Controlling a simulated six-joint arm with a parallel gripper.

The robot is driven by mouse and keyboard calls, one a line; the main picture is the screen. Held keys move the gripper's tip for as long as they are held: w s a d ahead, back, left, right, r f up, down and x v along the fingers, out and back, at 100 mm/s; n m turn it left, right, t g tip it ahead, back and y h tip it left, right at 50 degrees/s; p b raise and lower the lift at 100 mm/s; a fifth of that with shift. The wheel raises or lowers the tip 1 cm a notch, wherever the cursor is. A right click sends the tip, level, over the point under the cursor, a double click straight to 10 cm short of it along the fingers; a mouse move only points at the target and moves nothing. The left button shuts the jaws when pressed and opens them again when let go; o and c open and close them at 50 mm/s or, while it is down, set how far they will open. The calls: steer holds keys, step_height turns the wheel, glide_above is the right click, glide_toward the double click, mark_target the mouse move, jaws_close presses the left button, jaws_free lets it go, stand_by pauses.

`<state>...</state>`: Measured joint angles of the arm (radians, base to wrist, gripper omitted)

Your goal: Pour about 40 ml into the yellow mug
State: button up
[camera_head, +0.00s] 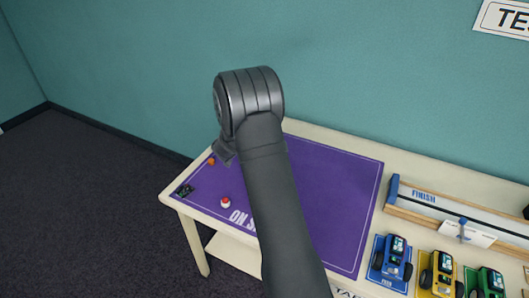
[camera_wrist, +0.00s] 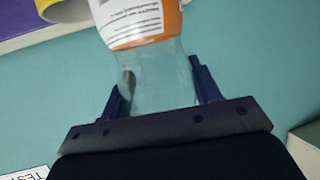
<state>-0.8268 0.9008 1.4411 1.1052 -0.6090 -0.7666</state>
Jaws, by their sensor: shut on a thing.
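My gripper (camera_wrist: 158,88) is shut on a clear bottle (camera_wrist: 160,75) with an orange and white label (camera_wrist: 135,18). The bottle's clear part lies between the two fingers, and its labelled part runs out of the top of the wrist view. Its mouth is out of view, and I cannot make out a liquid level or a stream. Part of the yellow mug (camera_wrist: 42,9) shows at the top left of the wrist view, beside the label. In the head view my arm hides the mug and the bottle.
A purple mat (camera_head: 325,190) covers the left of the table. A small red and white thing (camera_head: 225,203), a small orange thing (camera_head: 211,161) and a dark thing (camera_head: 185,190) lie near its left end. Toy vehicles (camera_head: 392,258) and a track (camera_head: 430,205) stand at the right.

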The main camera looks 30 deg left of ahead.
steer(key=shift+w+a+r+n+y, duration=0.2)
steer(key=shift+w+r+n+y, duration=0.3)
steer(key=shift+r+n+y, duration=0.15)
steer(key=shift+f, duration=0.1)
steer(key=shift+f+m, duration=0.15)
steer(key=shift+m, duration=0.1)
